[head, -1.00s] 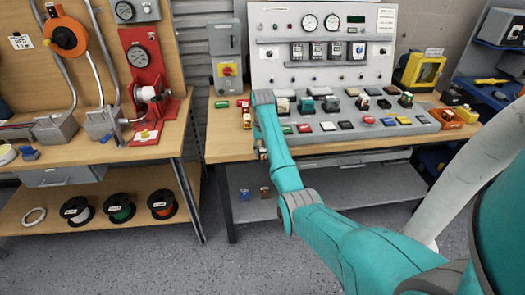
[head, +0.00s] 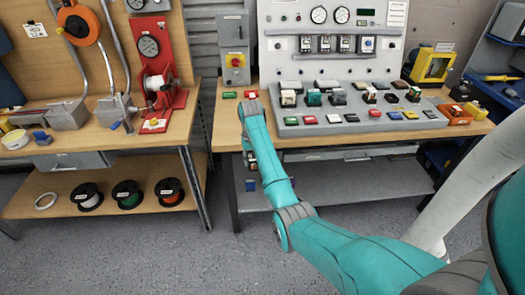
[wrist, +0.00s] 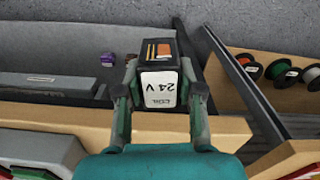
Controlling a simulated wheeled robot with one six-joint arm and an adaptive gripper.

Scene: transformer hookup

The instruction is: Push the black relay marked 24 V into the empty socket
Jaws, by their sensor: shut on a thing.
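The black relay (wrist: 160,50) is in my gripper (wrist: 158,92), between its two fingers, in the wrist view. Its white label reads 24 V, upside down in the picture, and an orange patch shows at its far end. In the head view my gripper (head: 250,158) hangs below the end of my teal arm, in front of the bench's left part and low by its front edge. It is well away from the upright grey panel (head: 285,70) and left of the sloping console (head: 375,128). I cannot make out which socket is empty.
Several modules line the panel (head: 324,44). More blocks and coloured buttons cover the console. The wooden bench edge (wrist: 225,132) lies close to my gripper in the wrist view. A lower shelf (head: 340,185) is below the bench. A side bench with wire reels (head: 127,194) stands left.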

